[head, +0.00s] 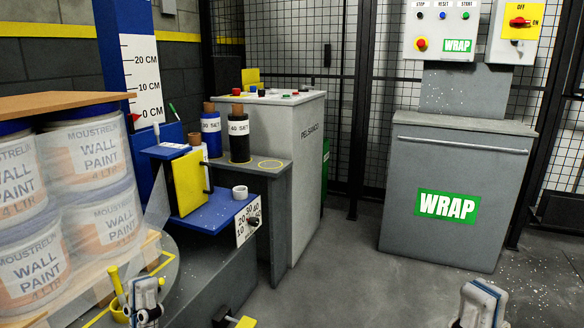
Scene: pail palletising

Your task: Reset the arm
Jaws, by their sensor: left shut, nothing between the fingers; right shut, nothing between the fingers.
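My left gripper (145,296) shows at the bottom left, just in front of the pallet of wrapped paint pails (100,153). It is shut with nothing in it. My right gripper (483,300) shows at the bottom right, above the bare floor and in front of the grey WRAP cabinet (455,170). It is shut and empty. Both grippers are cut off by the lower picture edge, and most of each arm is out of view.
A yellow upright handle (118,285) stands close beside my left gripper. A blue shelf (215,212) with a dial and a grey bench with two dark bottles (238,135) stand right of the pails. The floor (370,270) between the grippers is mostly clear.

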